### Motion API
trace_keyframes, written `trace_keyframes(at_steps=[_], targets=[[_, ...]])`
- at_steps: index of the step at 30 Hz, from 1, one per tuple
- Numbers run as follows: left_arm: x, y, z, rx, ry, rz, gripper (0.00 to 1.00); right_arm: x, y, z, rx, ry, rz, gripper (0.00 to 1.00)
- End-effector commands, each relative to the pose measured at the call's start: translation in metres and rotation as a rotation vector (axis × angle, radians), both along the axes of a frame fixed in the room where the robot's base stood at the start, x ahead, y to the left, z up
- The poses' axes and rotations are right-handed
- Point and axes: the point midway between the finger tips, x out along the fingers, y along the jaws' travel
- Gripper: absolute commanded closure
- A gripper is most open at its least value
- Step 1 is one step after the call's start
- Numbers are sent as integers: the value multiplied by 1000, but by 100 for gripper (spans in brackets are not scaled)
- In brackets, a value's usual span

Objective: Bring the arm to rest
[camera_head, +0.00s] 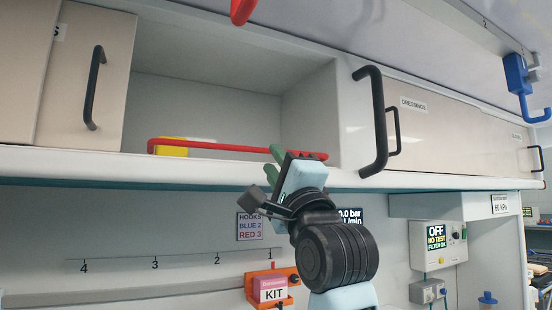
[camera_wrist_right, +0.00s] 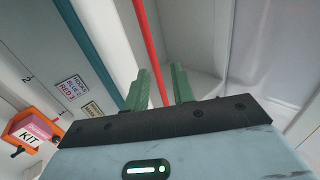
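My right gripper (camera_head: 287,155) is raised at the front edge of the open shelf compartment, beside the red rail (camera_head: 220,148). In the right wrist view its two green fingers (camera_wrist_right: 161,88) stand apart with a gap between them. The red rail (camera_wrist_right: 147,45) runs down to that gap in this view; I cannot tell whether it lies between the fingers or behind them. I see nothing held. My left gripper is not in view.
The open compartment (camera_head: 225,95) holds a yellow item (camera_head: 172,149) behind the rail. Black handles (camera_head: 372,120) jut from the cupboard doors. Below are an orange holder with a pink KIT box (camera_head: 271,289) and a wall unit (camera_head: 438,245). A blue hook (camera_head: 517,75) hangs upper right.

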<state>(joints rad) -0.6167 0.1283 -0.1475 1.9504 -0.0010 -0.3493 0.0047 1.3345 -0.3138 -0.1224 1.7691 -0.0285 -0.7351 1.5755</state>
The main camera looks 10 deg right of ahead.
Motion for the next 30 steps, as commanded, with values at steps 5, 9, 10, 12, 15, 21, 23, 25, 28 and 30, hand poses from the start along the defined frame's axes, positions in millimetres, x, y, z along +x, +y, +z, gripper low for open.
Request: trace_keyframes(at_steps=[5, 9, 10, 12, 15, 21, 23, 25, 28, 30], targets=[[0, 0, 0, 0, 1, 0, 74, 2, 0, -2, 0, 0, 0, 75], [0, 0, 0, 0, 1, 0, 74, 2, 0, -2, 0, 0, 0, 75], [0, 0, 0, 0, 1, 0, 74, 2, 0, -2, 0, 0, 0, 75], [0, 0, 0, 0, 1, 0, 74, 2, 0, -2, 0, -1, 0, 75], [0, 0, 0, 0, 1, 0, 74, 2, 0, -2, 0, -1, 0, 75], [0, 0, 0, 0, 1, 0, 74, 2, 0, -2, 0, -1, 0, 75], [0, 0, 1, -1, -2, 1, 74, 5, -1, -8, -5, 7, -6, 75], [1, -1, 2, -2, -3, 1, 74, 15, -5, -25, -23, 27, -28, 75], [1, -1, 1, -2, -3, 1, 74, 37, -12, -68, -75, 73, -79, 75], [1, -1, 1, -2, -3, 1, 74, 54, -19, -109, -129, 117, -126, 75]])
